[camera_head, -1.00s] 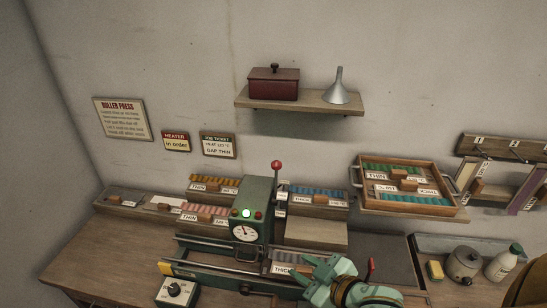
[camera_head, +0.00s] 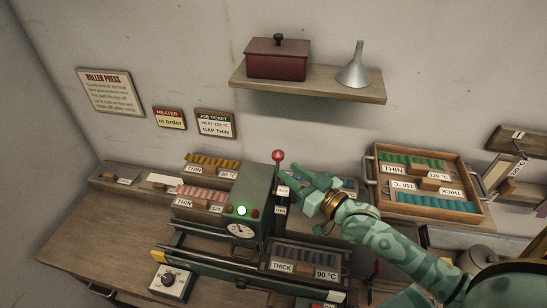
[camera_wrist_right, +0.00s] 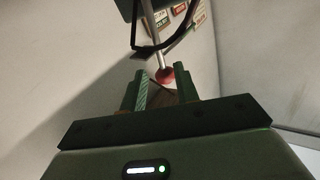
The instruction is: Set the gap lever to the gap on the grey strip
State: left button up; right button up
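The gap lever (camera_head: 280,168) stands on the right side of the green press (camera_head: 248,205), upright with a red ball knob. It also shows in the right wrist view, where its red knob (camera_wrist_right: 167,76) appears between the finger tips. My right gripper (camera_head: 300,181) is open beside the lever, just below the knob; I cannot tell if it touches. A tray of dark grey strips (camera_head: 305,254) lies at the front of the press, labelled THICK and 90 °C. My left gripper is not in view.
A job ticket (camera_head: 215,124) on the wall reads GAP THIN. Trays of orange (camera_head: 210,160) and pink strips (camera_head: 202,192) stand left of the press, near my arm's side a wooden tray (camera_head: 430,208). A dial box (camera_head: 171,281) stands in front. A shelf (camera_head: 310,88) is above.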

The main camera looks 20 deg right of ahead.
jog(key=x, duration=0.7)
jog(key=shift+w+a, duration=0.1)
jog(key=shift+c, duration=0.6)
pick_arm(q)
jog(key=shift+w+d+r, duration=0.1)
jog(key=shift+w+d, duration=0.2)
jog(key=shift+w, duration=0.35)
pick_arm(e)
grip_shut()
